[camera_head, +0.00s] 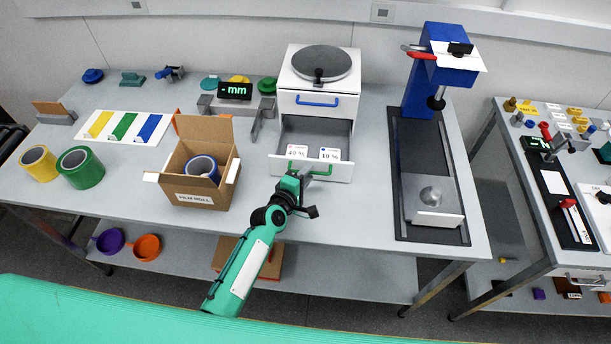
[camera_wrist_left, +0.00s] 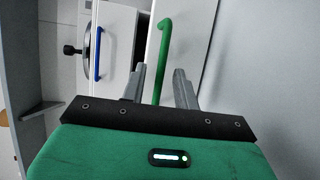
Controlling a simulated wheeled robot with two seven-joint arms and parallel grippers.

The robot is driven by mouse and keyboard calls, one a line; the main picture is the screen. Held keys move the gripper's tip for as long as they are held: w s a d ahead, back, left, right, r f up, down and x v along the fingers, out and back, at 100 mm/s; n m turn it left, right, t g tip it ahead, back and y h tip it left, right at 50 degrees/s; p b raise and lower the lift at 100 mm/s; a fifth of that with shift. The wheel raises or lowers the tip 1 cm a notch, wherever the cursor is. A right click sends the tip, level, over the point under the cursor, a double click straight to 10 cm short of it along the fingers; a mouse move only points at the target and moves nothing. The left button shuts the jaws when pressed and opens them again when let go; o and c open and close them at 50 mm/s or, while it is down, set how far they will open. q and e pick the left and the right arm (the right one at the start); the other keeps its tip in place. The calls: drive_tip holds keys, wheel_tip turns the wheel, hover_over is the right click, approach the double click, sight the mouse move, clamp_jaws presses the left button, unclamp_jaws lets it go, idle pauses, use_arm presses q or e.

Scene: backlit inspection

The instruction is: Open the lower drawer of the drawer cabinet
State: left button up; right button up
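The white drawer cabinet (camera_head: 345,85) stands at the back of the table. Its upper drawer, with a blue handle (camera_head: 318,104), is shut; the blue handle also shows in the left wrist view (camera_wrist_left: 98,53). The lower drawer (camera_head: 340,173) is pulled out, and its inside shows. Its green handle (camera_wrist_left: 164,50) lies between the fingertips of my left gripper (camera_wrist_left: 160,85), with gaps visible beside it. The left gripper (camera_head: 302,174) is open at the drawer front in the head view and hides part of the handle there. My right gripper is in neither view.
An open cardboard box (camera_head: 187,188) with a blue roll stands left of the drawer. A blue press-like stand (camera_head: 412,90) on a dark base is to the right. Two cards marked 40 % and 10 % show at the lower drawer. Bare table lies between drawer and stand.

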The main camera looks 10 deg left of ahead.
use_arm(q)
drive_tip(key=b+v, duration=0.3)
drive_tip(key=v, duration=1)
drive_tip(key=shift+s+a, duration=0.15)
drive_tip(key=shift+s, duration=0.2)
drive_tip(key=shift+r, duration=0.1)
